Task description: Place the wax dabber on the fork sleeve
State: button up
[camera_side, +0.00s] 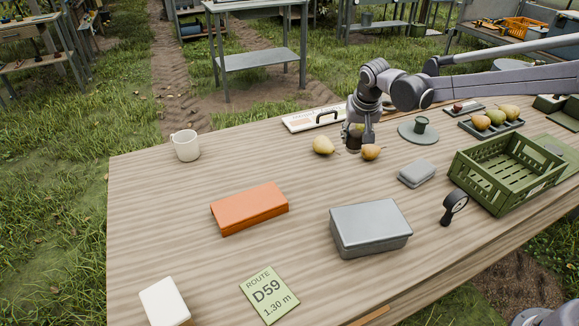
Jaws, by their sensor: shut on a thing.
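My gripper (359,142) points down over the back of the table, between two pears. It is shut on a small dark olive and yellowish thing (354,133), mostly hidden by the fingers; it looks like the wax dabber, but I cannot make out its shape. I cannot tell whether it touches the table. I cannot surely tell which thing is the fork sleeve. A flat white piece with lettering and a dark handle (313,118) lies just behind and left of my gripper. An orange flat block (249,208) lies front left of it.
Loose pears (323,145) (371,152) lie close on both sides. A round plate (431,136) bearing a green piece (421,125), a pear tray (510,125) and a green crate (466,173) stand right. Grey boxes (372,244) (417,172) stand in front.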

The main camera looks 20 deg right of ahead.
jog(key=a+r+n+y, duration=0.2)
jog(key=a+n, duration=0.3)
jog(key=a, duration=1.4)
send_near(246, 197)
jog(key=shift+w+d+r+t, duration=0.1)
jog(key=shift+w+d+t, duration=0.25)
jog(key=shift+w, duration=0.3)
jog(key=shift+a+f, duration=0.25)
jog(key=shift+a, duration=0.05)
jog(key=shift+f, duration=1.95)
jog(key=o, duration=1.1)
jog(key=shift+f, duration=0.15)
jog(key=shift+o, duration=0.2)
